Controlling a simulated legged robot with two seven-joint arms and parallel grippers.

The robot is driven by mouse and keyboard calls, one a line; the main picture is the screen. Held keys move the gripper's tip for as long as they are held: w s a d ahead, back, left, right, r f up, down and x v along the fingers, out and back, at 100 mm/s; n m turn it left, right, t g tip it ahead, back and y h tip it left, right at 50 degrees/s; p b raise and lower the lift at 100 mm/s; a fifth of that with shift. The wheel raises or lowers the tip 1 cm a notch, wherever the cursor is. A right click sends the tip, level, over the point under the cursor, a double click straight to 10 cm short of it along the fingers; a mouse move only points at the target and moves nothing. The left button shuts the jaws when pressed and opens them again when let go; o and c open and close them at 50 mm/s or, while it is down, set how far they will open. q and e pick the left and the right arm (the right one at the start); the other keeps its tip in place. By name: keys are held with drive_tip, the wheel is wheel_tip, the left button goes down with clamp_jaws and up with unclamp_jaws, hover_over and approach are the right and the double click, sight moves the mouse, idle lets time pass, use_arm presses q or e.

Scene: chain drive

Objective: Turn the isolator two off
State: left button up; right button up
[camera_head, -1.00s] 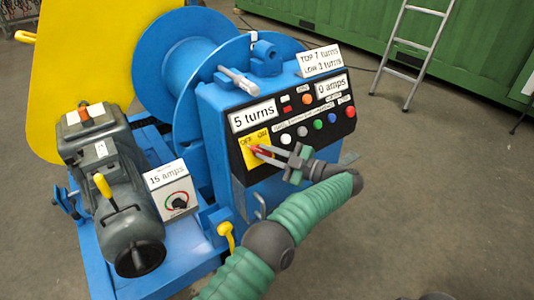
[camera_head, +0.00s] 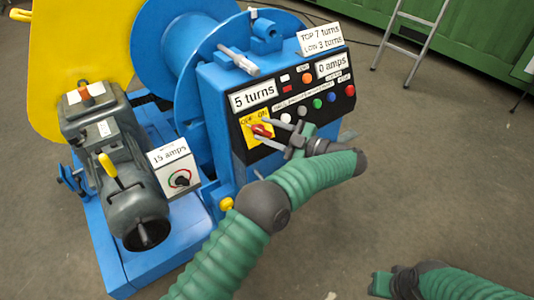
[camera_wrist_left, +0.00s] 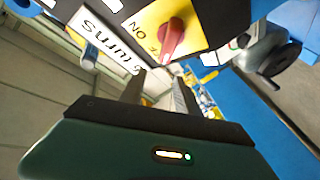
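A red rotary knob (camera_head: 262,130) sits on a yellow plate (camera_head: 249,139) marked OFF and ON, on the black panel of the blue machine. It also shows in the left wrist view (camera_wrist_left: 171,38), beyond the fingertips. I cannot read a number on this switch. My left gripper (camera_head: 271,133) is open beside the knob on its right, with its fingers spread and apparently nothing between them; the wrist view shows them apart (camera_wrist_left: 158,88). My right gripper (camera_head: 378,284) is at the bottom right, far from the panel, and its fingers are unclear.
Coloured buttons (camera_head: 317,103) lie right of the knob. A grey box with a black dial (camera_head: 181,179) and a "15 amps" label stands left. A grey motor (camera_head: 131,198) is at the left. A ladder (camera_head: 405,40) stands behind. The floor at right is clear.

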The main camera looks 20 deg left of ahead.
use_arm(q)
drive_tip(key=s+d+r+p, duration=0.1)
drive_tip(key=s+d+p, duration=0.2)
drive_tip(key=s, duration=0.9)
drive_tip(key=shift+s+d, duration=0.25)
